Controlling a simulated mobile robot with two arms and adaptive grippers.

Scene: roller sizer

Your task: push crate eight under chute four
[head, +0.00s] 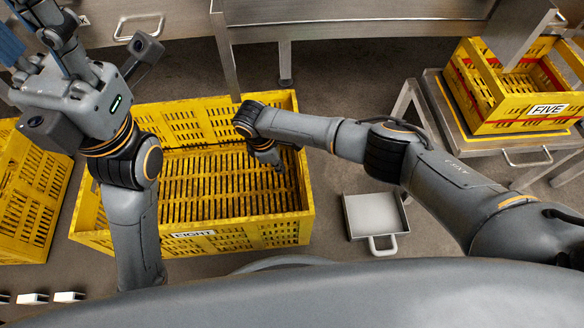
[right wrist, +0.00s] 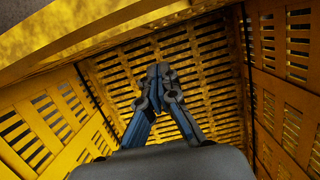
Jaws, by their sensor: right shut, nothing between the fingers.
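Crate eight (head: 195,235), a yellow slatted crate with an EIGHT label on its near wall, stands on the floor in the middle of the head view. My right gripper (head: 277,167) is lowered into it near its right end, with its fingers shut and empty. In the right wrist view the closed fingertips (right wrist: 158,72) point at the crate's slats (right wrist: 205,65); contact cannot be told. My left gripper (head: 45,18) is raised at the upper left, its fingers partly cut off. No chute marked four can be read.
Another yellow crate (head: 30,190) stands close to the left. Crate FIVE (head: 490,115) sits on a steel stand at the right, below a metal chute (head: 515,30). A grey dustpan-like tray (head: 372,215) lies right of crate eight. Steel framework (head: 350,22) stands behind.

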